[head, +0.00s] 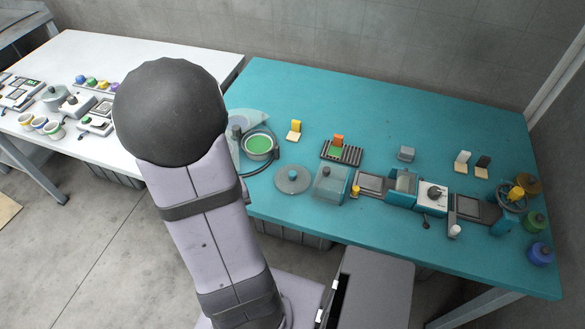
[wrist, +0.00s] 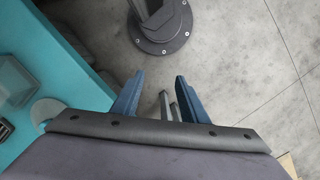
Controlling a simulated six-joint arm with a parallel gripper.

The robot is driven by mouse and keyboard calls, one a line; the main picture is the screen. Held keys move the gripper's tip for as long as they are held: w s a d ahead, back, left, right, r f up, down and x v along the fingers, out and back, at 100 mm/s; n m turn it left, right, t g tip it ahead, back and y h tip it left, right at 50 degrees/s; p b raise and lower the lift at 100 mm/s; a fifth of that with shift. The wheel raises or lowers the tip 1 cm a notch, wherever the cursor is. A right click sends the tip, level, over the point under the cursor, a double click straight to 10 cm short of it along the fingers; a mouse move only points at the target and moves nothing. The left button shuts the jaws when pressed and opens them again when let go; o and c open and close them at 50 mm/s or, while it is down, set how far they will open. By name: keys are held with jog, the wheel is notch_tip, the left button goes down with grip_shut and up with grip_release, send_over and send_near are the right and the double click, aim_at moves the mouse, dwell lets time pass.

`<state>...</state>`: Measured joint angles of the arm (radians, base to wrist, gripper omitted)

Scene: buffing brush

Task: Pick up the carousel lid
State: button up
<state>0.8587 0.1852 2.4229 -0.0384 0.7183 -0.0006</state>
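A round grey lid (head: 293,180) with a small teal knob lies flat on the teal table, near its front edge, in the head view. I take it to be the carousel lid. Just behind it to the left stands a round pot (head: 260,146) with a green inside and no cover on it. My gripper (wrist: 159,78) shows in the wrist view with its two blue fingers apart and nothing between them. It points at the concrete floor, away from the lid. In the head view the fingers are hidden behind my arm.
The teal table (head: 390,95) carries a clear-covered box (head: 331,185) just right of the lid and a row of machine parts further right. A white table (head: 150,55) with small cups and devices stands at the left. The teal table's back is clear.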

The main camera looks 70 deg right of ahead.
aim_at(293, 173)
jog(key=s+d+m+p, duration=0.1)
jog(key=d, duration=0.3)
jog(key=s+d+r+m+p, duration=0.1)
jog(key=s+d+m, duration=0.1)
jog(key=d, duration=0.2)
jog(key=s+d+r+m+p, duration=0.1)
jog(key=s+d+m, duration=0.1)
jog(key=d, duration=0.2)
jog(key=shift+s+d+r+h, duration=0.1)
jog(key=shift+s+h, duration=0.1)
jog(key=shift+h, duration=0.1)
jog(key=d+r+m+g+h, duration=0.1)
jog(key=d+r+m+h, duration=0.1)
jog(key=d+m, duration=0.8)
jog(key=r+m, duration=0.1)
jog(key=m, duration=0.3)
jog(key=shift+w+r+m+h, duration=0.2)
jog(key=shift+r+m+h, duration=0.1)
jog(key=shift+m, duration=0.1)
jog(key=shift+f, duration=0.1)
jog(key=shift+p+x, duration=1.3)
jog(key=shift+x, duration=2.35)
jog(key=shift+s+d, duration=0.15)
jog(key=shift+s, duration=0.05)
grip_shut()
